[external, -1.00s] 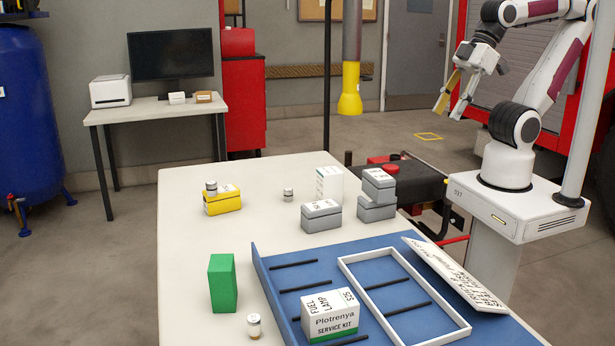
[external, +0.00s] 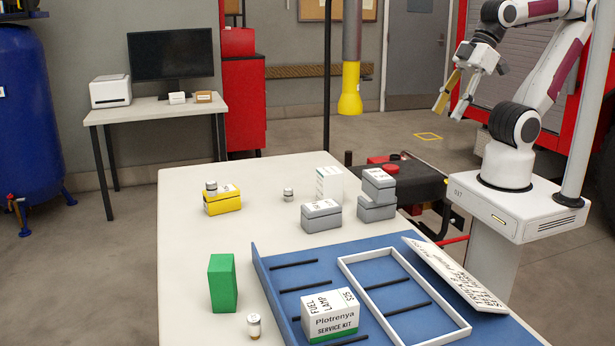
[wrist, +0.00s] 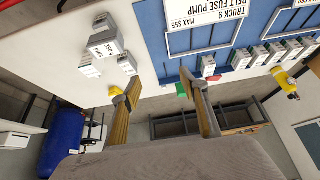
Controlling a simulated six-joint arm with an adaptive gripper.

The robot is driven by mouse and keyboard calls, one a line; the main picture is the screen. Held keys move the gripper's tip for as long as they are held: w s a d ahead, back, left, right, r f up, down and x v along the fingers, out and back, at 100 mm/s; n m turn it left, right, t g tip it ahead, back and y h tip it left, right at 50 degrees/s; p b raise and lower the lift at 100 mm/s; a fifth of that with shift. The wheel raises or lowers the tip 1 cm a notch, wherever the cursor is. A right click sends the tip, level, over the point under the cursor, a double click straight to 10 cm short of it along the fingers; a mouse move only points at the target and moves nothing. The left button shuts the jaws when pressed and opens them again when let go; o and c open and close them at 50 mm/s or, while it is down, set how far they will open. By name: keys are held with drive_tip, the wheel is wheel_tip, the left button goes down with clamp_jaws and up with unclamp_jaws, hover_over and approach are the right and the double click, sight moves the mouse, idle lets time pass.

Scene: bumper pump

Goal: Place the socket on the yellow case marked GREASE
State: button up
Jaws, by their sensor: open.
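The yellow case (external: 224,206) sits at the far left of the white table, its label too small to read. A small silver and white cylinder (external: 211,187), which looks like a socket, stands upright on the case's top, toward its left end. Two similar small cylinders stand upright on the table, one at the back middle (external: 288,195) and one at the front left (external: 254,326); I cannot tell which is the socket. My gripper (external: 451,98) is open and empty, raised at the right beyond the table. In the wrist view its fingers (wrist: 163,104) are apart; the yellow case (wrist: 116,92) is partly hidden by one finger.
Grey cases (external: 321,216) and a stacked pair (external: 377,197) stand near a white box (external: 329,184). A green box (external: 223,283) stands at front left. A blue board (external: 275,259) with a white frame (external: 366,259) and service kit box (external: 331,316) fills the front right. The left-middle table is clear.

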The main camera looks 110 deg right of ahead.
sight(216, 184)
drive_tip(key=w+d+m+t+h, duration=0.1)
drive_tip(key=w+d+m+t, duration=0.2)
drive_tip(key=w, duration=1.8)
drive_tip(key=w+d+m+t+h, duration=0.1)
drive_tip(key=w+d+t, duration=0.3)
drive_tip(key=w, duration=1.7)
drive_tip(key=w+d+f+m+h, duration=0.3)
drive_tip(key=w+d+f+h, duration=0.2)
drive_tip(key=w+d+f, duration=0.7)
drive_tip(key=s+d+f+h, duration=0.1)
drive_tip(key=d+f+h, duration=0.1)
drive_tip(key=f, duration=0.3)
drive_tip(key=s+d+f+m+h, duration=0.1)
drive_tip(key=d+f, duration=0.4)
drive_tip(key=s+d+f+m+h, duration=0.1)
drive_tip(key=d+f+h, duration=0.1)
drive_tip(key=d+f, duration=0.1)
drive_tip(key=shift+s+d+f+h, duration=0.15)
drive_tip(key=shift+f+h, duration=0.15)
drive_tip(key=shift+f, duration=0.6)
